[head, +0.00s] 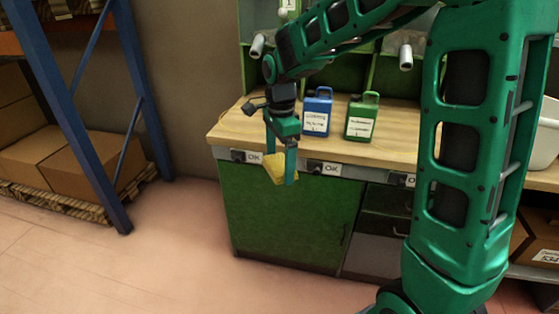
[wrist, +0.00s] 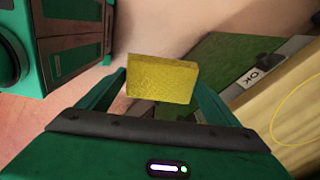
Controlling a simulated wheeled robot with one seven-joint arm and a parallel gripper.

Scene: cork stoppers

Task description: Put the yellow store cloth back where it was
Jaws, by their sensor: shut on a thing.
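The yellow store cloth (head: 279,168) looks like a folded yellow block. My gripper (head: 283,172) is shut on it and holds it in the air, in front of the workbench's front edge in the head view. In the wrist view the cloth (wrist: 162,78) sits between the two fingers of my gripper (wrist: 160,85). A yellow outlined ring (wrist: 300,110) lies on the wooden bench top (wrist: 262,118) at the right of the wrist view.
A blue canister (head: 317,112) and a green canister (head: 361,117) stand on the bench top. Labels reading OK (head: 247,157) line the bench's front edge above a green cabinet (head: 290,220). A blue-framed rack (head: 60,100) with cardboard boxes stands at left. The floor between is clear.

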